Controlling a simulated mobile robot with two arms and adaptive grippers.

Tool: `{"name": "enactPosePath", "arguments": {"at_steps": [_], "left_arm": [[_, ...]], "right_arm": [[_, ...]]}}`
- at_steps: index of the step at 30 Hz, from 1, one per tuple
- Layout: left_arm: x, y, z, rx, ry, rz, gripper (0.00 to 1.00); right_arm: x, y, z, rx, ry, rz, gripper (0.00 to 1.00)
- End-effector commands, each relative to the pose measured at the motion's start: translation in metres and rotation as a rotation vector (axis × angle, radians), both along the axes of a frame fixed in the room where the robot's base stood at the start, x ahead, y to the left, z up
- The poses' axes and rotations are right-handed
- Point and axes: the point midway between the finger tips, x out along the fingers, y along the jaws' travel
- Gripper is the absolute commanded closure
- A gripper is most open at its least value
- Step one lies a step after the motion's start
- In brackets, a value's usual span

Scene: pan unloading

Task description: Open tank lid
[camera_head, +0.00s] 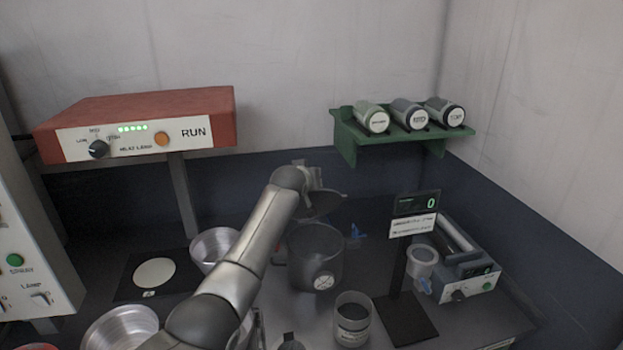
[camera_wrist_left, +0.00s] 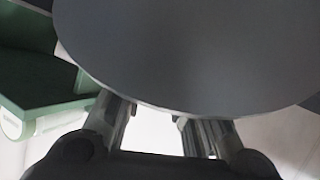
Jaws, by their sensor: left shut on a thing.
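The tank (camera_head: 315,262) is a dark grey round pot with a white dial-like label, standing on the bench in the middle of the head view. Its dark round lid (camera_head: 325,205) is above the tank's back rim, apart from the mouth. In the left wrist view the lid (camera_wrist_left: 190,50) is a large grey disc filling the upper middle. My left gripper (camera_head: 314,188) is shut on the lid; its two fingers (camera_wrist_left: 160,122) reach to the disc's lower edge. The exact grip is hidden behind the lid and my arm. My right gripper is not in view.
A green shelf (camera_head: 390,136) with several canisters is on the back wall. A red-topped heat lamp unit (camera_head: 140,120) stands left. A metal pan (camera_head: 212,245), a glass jar (camera_head: 352,320), a display stand (camera_head: 405,300) and a roller device (camera_head: 465,275) surround the tank.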

Motion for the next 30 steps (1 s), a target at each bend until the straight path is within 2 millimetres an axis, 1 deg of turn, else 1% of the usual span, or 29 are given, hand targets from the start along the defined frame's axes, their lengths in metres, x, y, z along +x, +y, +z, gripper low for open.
{"name": "enactPosePath", "arguments": {"at_steps": [1, 8, 9, 13, 30], "left_arm": [[-0.0020, 0.0072, -0.0167, 0.012, 0.030, 0.009, 1.00], [-0.0020, 0.0072, -0.0167, 0.011, 0.030, 0.010, 1.00], [-0.0020, 0.0072, -0.0168, 0.011, 0.030, 0.010, 0.72], [-0.0019, 0.0067, -0.0162, 0.010, 0.029, 0.009, 0.55], [-0.0011, 0.0023, -0.0077, 0.004, 0.015, 0.004, 0.55]], "right_arm": [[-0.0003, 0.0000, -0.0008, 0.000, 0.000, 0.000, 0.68], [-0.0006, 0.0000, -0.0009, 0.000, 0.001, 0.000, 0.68], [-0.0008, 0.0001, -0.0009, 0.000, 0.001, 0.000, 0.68], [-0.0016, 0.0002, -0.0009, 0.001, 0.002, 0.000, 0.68], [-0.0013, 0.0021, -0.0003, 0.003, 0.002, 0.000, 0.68]]}}
